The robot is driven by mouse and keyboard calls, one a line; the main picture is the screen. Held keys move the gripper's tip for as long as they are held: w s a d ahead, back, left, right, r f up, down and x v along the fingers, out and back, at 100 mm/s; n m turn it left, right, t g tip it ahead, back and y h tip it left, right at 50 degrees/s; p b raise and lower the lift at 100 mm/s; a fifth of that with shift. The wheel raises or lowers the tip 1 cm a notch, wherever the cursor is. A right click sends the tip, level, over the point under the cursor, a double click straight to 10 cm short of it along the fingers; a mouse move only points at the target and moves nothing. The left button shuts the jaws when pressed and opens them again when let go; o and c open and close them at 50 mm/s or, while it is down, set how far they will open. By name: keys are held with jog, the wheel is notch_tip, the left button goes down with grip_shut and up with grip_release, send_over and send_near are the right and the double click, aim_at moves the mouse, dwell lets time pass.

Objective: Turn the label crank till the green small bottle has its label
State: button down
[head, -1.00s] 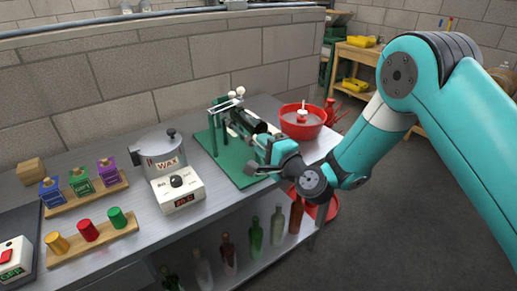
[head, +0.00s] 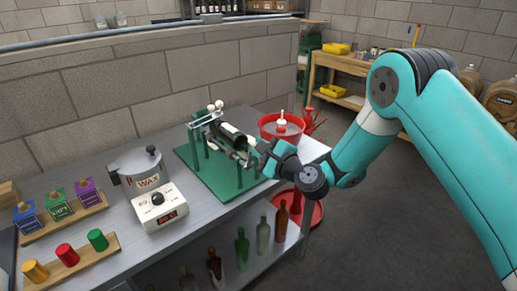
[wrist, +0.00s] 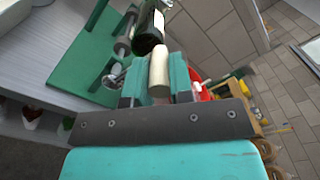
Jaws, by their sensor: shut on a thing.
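The label machine stands on a green base (head: 190,158) on the bench, with a frame and rollers. A dark green bottle (head: 232,136) lies in it on its side; it also shows in part in the wrist view (wrist: 150,32). Whether it bears a label is too small to tell. The crank's cream handle (wrist: 158,72) sits between my fingers in the wrist view. My gripper (head: 259,158) is shut on this handle at the machine's right end. The gripper hides most of the crank in the head view.
A red tub (head: 290,128) stands close behind my gripper. A wax pot (head: 138,168) on its heater is left of the machine. Racks with coloured blocks (head: 58,212) and caps (head: 66,255) are farther left. Several bottles (head: 242,248) stand on the shelf below.

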jog(key=shift+w+d, duration=0.1)
dwell(0.3)
jog(key=c, duration=1)
grip_release()
jog(key=shift+s+d+f+b, duration=0.25)
jog(key=shift+s+b, duration=0.1)
jog(key=shift+b, duration=0.15)
jog(key=b+v, duration=1)
jog(key=v, duration=0.1)
jog(key=b+v, duration=0.5)
jog(key=b, duration=0.1)
jog(key=shift+s+d+r, duration=0.1)
jog(key=shift+s+r, duration=0.15)
jog(key=shift+r, duration=0.05)
